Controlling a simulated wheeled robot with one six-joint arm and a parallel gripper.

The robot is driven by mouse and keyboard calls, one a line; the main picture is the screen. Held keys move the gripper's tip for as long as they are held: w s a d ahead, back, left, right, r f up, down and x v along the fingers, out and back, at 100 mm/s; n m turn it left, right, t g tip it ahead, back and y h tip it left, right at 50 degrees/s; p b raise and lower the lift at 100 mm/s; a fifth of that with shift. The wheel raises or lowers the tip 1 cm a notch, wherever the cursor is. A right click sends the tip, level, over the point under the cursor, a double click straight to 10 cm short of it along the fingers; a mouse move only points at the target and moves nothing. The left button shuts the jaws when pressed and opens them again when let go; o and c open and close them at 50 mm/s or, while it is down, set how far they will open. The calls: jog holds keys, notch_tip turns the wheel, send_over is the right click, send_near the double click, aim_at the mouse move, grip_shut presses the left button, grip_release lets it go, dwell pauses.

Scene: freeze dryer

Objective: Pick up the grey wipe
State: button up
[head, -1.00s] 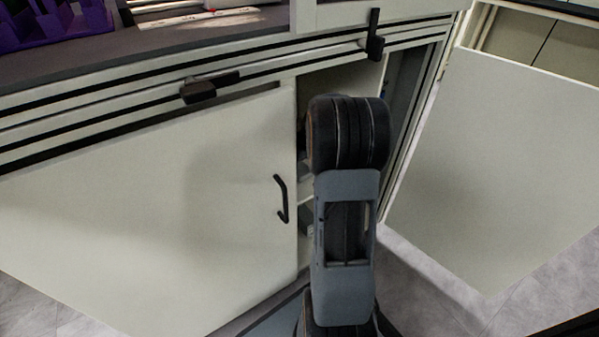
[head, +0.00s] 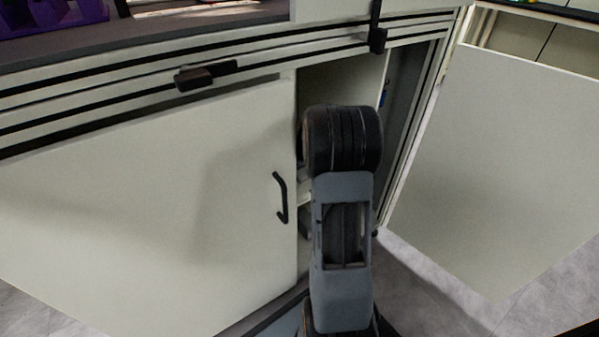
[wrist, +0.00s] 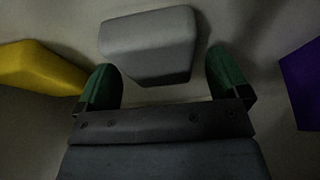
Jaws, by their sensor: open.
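The grey wipe (wrist: 150,46) is a rounded grey block in the wrist view. It lies on a pale surface just beyond my gripper (wrist: 163,82), ahead of the two green fingertips and a little left of centre. My gripper is open, with one finger on each side and nothing between them. In the head view my arm reaches into the open cabinet (head: 340,85). There my gripper and the wipe are hidden behind my arm and the cabinet front.
In the wrist view a yellow block (wrist: 40,68) lies to the left and a purple block (wrist: 304,82) to the right. In the head view a closed door (head: 150,210) stands left of the opening and an open door (head: 500,165) to the right.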

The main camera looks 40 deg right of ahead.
jog(key=shift+f, duration=0.1)
jog(key=c, duration=1)
notch_tip(320, 180, up, 10)
jog(key=p, duration=0.5)
jog(key=shift+r, duration=0.2)
jog(key=o, duration=0.4)
jog(key=c, duration=0.3)
jog(key=shift+c, duration=0.2)
